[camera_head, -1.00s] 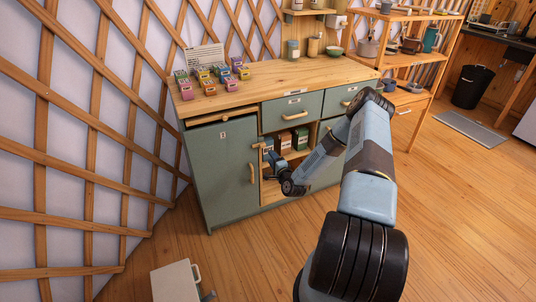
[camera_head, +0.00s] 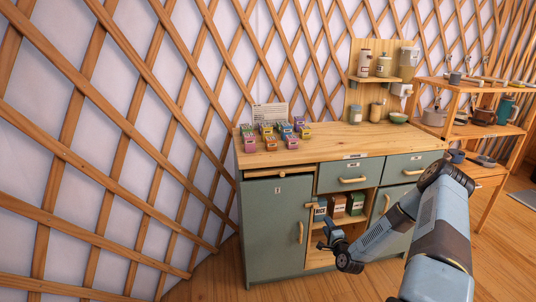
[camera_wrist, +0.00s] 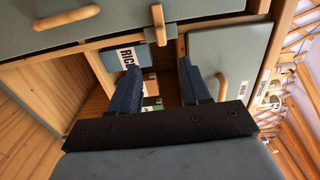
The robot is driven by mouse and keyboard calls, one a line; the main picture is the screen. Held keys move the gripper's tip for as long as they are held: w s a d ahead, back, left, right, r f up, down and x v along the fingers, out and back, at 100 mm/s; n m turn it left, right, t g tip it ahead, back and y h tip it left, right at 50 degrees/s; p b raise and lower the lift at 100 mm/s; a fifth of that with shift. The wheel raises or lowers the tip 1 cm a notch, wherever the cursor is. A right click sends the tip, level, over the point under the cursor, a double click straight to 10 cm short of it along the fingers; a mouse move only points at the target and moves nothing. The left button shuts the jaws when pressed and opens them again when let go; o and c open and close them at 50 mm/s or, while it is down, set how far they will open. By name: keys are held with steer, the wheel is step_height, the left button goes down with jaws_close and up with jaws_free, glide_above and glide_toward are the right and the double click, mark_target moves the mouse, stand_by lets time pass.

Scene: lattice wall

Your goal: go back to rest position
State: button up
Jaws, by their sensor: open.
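My gripper (camera_head: 325,232) is at the open front of the green cabinet (camera_head: 262,235), beside the shelf opening. In the wrist view the two fingers of my gripper (camera_wrist: 160,85) are spread apart with nothing between them. Past the fingertips stands a blue box labelled RICE (camera_wrist: 127,57). It also shows in the head view (camera_head: 320,208), with dark, brown and green boxes (camera_head: 347,205) beside it on the shelf. My arm reaches in from the lower right.
Several small coloured boxes (camera_head: 272,134) stand on the cabinet top with a card behind. Drawers (camera_head: 350,175) sit above the opening. A wooden shelf rack (camera_head: 470,130) stands at the right. The lattice wall (camera_head: 120,130) runs along the left and back.

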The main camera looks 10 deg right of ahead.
steer(key=a+r+n+g, duration=0.2)
steer(key=r+n+g, duration=0.3)
steer(key=r, duration=1)
steer(key=a+r+n+g, duration=0.2)
steer(key=r+n, duration=0.5)
steer(key=r, duration=0.7)
steer(key=s+a+r+n+g+h, duration=0.2)
steer(key=s+a+r+h, duration=0.1)
steer(key=s+r, duration=1.1)
steer(key=s+a+r+n+g, duration=0.1)
steer(key=s+a+r, duration=0.1)
steer(key=s, duration=0.7)
steer(key=s+a+r+n+g, duration=0.1)
steer(key=s+r, duration=0.4)
steer(key=s, duration=0.5)
steer(key=s+a+r+g+y, duration=0.1)
steer(key=s+r, duration=0.3)
steer(key=s, duration=0.6)
steer(key=shift+s+a+n, duration=0.25)
steer(key=shift+a+n, duration=0.15)
steer(key=shift+a, duration=0.4)
